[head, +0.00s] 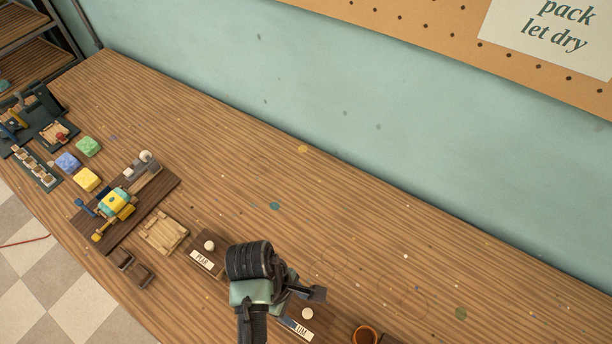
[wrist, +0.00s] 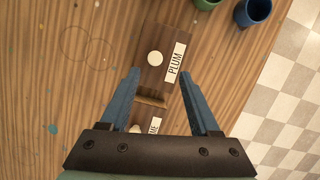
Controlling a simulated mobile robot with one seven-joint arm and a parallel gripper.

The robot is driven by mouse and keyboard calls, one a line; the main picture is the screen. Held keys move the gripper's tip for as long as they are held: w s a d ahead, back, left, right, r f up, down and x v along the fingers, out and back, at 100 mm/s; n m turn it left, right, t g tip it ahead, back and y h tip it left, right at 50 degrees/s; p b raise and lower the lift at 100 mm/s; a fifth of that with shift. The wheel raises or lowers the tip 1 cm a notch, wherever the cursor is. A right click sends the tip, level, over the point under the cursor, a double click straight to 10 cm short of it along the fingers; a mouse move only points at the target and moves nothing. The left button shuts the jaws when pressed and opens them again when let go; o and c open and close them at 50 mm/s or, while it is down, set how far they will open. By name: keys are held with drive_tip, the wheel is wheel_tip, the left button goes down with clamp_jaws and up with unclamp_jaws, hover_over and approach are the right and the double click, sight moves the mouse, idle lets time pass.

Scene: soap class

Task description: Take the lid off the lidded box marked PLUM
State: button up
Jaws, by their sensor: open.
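The box marked PLUM (wrist: 150,76) is dark brown, with a white label and a round white lid knob (wrist: 155,58). It lies ahead of my gripper (wrist: 159,77) in the wrist view, and its lid is on. My gripper is open and empty, its blue fingertips apart near the box's near end. In the head view my gripper (head: 312,294) hangs over the bench beside a box label ending in UM (head: 297,328); my arm hides much of that box. A second labelled box (wrist: 150,118), ending in UE, lies between the fingers, partly hidden.
A green cup (wrist: 207,3) and a blue cup (wrist: 253,13) stand beyond the PLUM box near the bench edge. Another knobbed box (head: 203,260), a wooden tray (head: 164,233) and soap blocks (head: 87,180) lie leftward. The bench towards the wall is mostly clear.

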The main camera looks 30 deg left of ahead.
sight(306, 313)
drive_tip(key=shift+w+p+x, duration=0.2)
drive_tip(key=shift+p+x, duration=0.05)
drive_tip(key=shift+x, duration=1.25)
drive_tip(key=shift+w+p+x, duration=0.2)
drive_tip(key=shift+x, duration=1.25)
clamp_jaws()
drive_tip(key=shift+r, duration=0.1)
